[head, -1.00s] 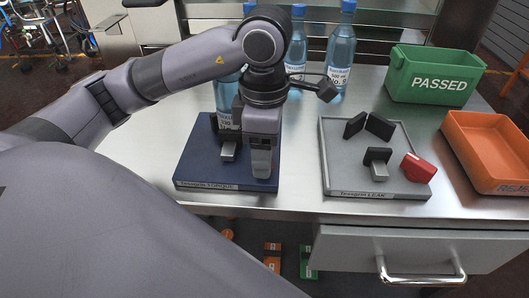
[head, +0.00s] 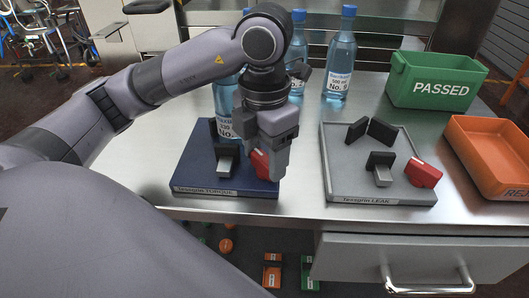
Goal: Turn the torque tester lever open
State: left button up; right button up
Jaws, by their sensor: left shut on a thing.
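The torque tester (head: 225,186) is a dark blue plate at the table's front left, with black blocks and a grey post (head: 227,163) on it. Its label reads TORQUE. Its red lever (head: 260,165) sticks out to the left of my left gripper (head: 278,172) at the plate's right side. My left gripper points down and is shut on the lever, hiding part of it. A blue bottle (head: 226,97) stands at the tester, partly hidden by my arm. My right gripper is not in view.
The grey leak tester (head: 345,180) with its own red lever (head: 424,174) sits to the right. A green PASSED bin (head: 434,80) and an orange bin (head: 493,150) stand at the right. More blue bottles (head: 340,60) stand behind.

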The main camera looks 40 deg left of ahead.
aim_at(265, 158)
pick_arm(q)
jog(key=shift+n, duration=0.4)
jog(key=o, duration=1.1)
jog(key=shift+c, duration=0.2)
jog(key=shift+r, duration=0.1)
notch_tip(265, 158, up, 7)
jog(key=shift+f+p, duration=0.1)
jog(key=shift+p, duration=0.85)
jog(key=shift+s, duration=0.1)
